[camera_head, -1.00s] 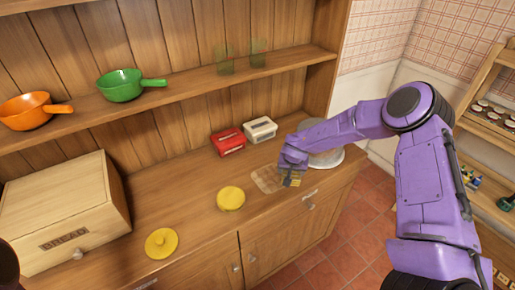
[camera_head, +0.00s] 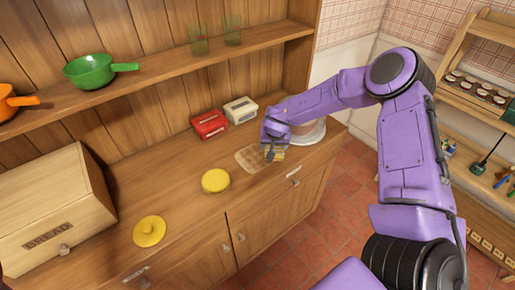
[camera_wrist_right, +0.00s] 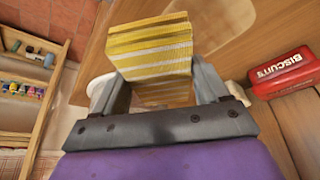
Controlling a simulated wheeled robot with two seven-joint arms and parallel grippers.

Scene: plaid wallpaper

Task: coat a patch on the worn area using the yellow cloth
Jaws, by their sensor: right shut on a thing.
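The worn area (camera_head: 250,159) is a paler patch on the wooden counter, near its front right part. My right gripper (camera_head: 273,151) is at the right edge of this patch. In the right wrist view the gripper (camera_wrist_right: 165,95) is shut on the yellow cloth (camera_wrist_right: 152,45), a yellow and white striped folded piece between its fingers. The cloth also shows under the gripper in the head view (camera_head: 278,155). I cannot tell whether it touches the counter. My left gripper is not in view.
A yellow round tin (camera_head: 215,181) and a yellow lid (camera_head: 149,231) lie left of the patch. A red biscuits tin (camera_head: 209,125) and a white tin (camera_head: 240,110) stand behind it. A bread box (camera_head: 50,215) is at the left. A pale round object (camera_head: 308,133) stands behind my right gripper.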

